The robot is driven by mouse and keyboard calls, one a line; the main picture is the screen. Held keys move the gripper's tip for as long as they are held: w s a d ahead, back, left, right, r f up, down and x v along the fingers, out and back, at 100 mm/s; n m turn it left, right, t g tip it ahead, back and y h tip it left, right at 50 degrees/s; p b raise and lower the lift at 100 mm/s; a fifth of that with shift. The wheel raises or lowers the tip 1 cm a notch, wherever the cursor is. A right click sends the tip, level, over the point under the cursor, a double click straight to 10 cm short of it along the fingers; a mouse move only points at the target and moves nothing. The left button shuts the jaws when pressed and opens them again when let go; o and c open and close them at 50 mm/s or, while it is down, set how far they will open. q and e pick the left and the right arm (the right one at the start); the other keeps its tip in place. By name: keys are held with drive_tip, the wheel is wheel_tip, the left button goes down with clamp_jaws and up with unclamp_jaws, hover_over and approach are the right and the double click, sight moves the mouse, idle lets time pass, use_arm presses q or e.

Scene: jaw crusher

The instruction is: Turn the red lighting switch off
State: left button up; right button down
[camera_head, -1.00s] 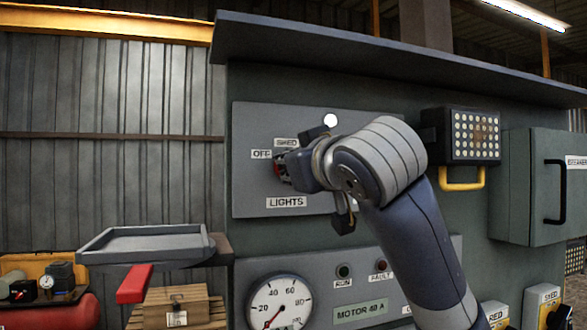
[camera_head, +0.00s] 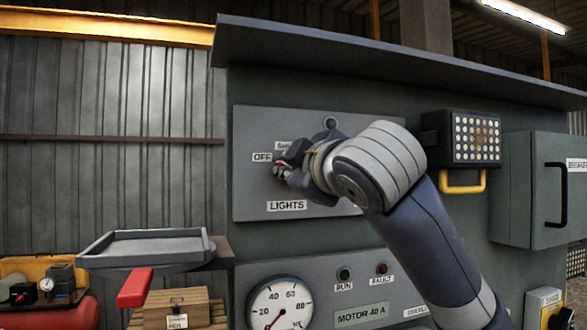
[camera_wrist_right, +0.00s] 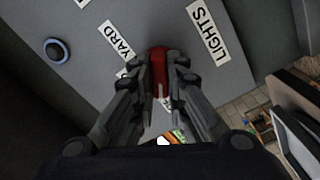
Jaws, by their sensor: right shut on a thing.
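The red lighting switch (camera_wrist_right: 158,70) is a red lever on the grey lights panel (camera_head: 250,200). In the wrist view it sits between the fingers of my right gripper (camera_wrist_right: 160,80), which is shut on it. In the head view my right gripper (camera_head: 284,172) is at the panel beside the OFF label (camera_head: 262,157), and only a little red shows at its fingertips. The gripper hides most of the switch there. A round lamp (camera_head: 330,123) above the switch is dark. My left gripper is not in view.
Below are a pressure gauge (camera_head: 280,305) and RUN and FAULT lamps. To the right are a lamp grid (camera_head: 476,137) with a yellow handle and a grey breaker box (camera_head: 535,190). An overhang (camera_head: 380,58) runs above.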

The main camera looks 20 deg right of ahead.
drive_tip(key=shift+f, duration=0.2)
idle(0.3)
drive_tip(key=c, duration=1.6)
unclamp_jaws()
drive_tip(key=shift+r, duration=0.15)
drive_tip(key=shift+s, duration=0.15)
drive_tip(key=s, duration=1.1)
drive_tip(key=shift+s+d, duration=0.15)
drive_tip(key=shift+s, duration=0.25)
